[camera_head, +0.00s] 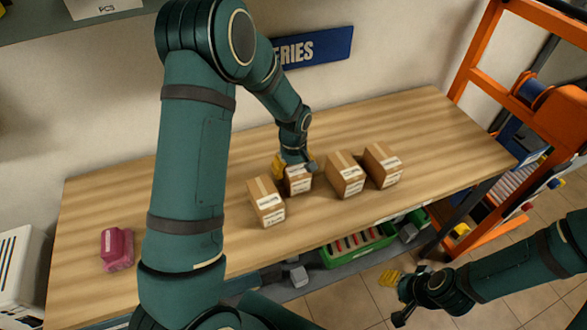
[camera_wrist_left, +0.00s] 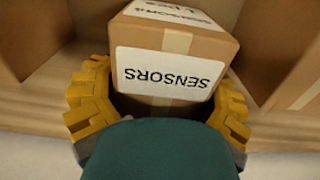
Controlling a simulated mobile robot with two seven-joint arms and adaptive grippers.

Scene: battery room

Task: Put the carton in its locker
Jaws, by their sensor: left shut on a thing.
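Several brown cartons with white labels stand in a row on the wooden workbench (camera_head: 420,135). My left gripper (camera_head: 294,166) is at the second carton from the left (camera_head: 298,184), reaching it from behind and above. In the left wrist view this carton (camera_wrist_left: 170,62) reads "SENSORS", and the yellow fingers of the left gripper (camera_wrist_left: 155,108) are shut on its two sides. I cannot tell whether it is lifted off the bench. My right gripper (camera_head: 392,290) is off the bench's front edge, low at the right, and holds nothing I can see. No locker is recognisable.
One carton (camera_head: 266,203) stands close on the left, two others (camera_head: 345,175) (camera_head: 383,165) on the right. A pink object (camera_head: 117,248) lies at the bench's left end. A green bin (camera_head: 355,247) is below the front edge. An orange frame (camera_head: 475,75) stands right.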

